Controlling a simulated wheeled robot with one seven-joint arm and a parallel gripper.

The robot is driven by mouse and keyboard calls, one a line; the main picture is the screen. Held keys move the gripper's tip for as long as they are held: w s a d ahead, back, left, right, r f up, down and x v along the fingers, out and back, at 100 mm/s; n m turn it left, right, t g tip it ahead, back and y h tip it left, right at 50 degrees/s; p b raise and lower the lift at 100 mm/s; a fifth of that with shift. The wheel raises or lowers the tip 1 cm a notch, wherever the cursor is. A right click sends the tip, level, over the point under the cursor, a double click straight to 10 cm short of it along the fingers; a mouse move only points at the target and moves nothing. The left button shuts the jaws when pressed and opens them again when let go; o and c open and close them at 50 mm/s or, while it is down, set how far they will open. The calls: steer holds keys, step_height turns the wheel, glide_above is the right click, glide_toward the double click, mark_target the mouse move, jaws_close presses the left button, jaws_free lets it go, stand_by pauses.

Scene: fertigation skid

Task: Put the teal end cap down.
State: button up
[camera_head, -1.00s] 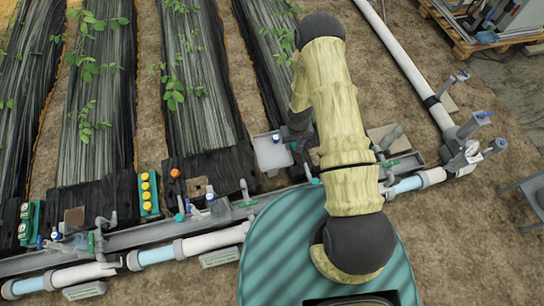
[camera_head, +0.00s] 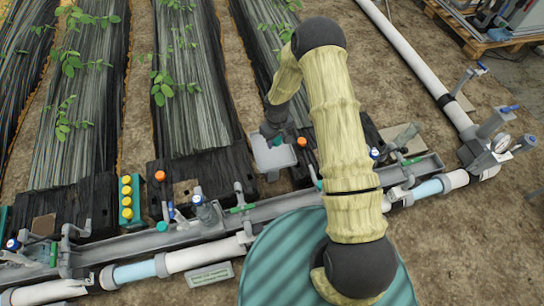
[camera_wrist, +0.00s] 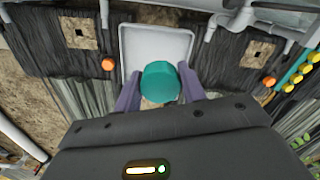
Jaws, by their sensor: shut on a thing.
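The teal end cap (camera_wrist: 160,82) is held between the two purple fingers of my gripper (camera_wrist: 160,92) in the wrist view. A pale grey tray (camera_wrist: 155,38) lies beyond and below the cap in that view, and the cap overlaps its near edge. In the head view my gripper (camera_head: 273,130) is at the tray's far edge, and the tray (camera_head: 274,159) shows below it. A little teal of the cap (camera_head: 277,141) shows under the gripper. Whether the cap touches the tray cannot be told.
Orange knobs stand on either side of the tray, one on the left (camera_wrist: 108,64) in the wrist view. A teal block with yellow caps (camera_head: 126,200) is to the left in the head view. A grey channel with valves and white pipes (camera_head: 205,252) runs along the front.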

step_height(320, 180, down, 5)
steer(key=w+a+n+b, duration=0.2)
steer(key=a+b, duration=0.1)
steer(key=b, duration=0.5)
steer(key=shift+f, duration=0.15)
steer(key=b, duration=0.2)
glide_above(268, 161)
step_height(268, 161, down, 5)
steer(key=shift+w+d+r, duration=0.1)
steer(key=shift+f+b, duration=1.3)
steer(key=shift+f, duration=1.2)
steer(key=shift+f, duration=0.6)
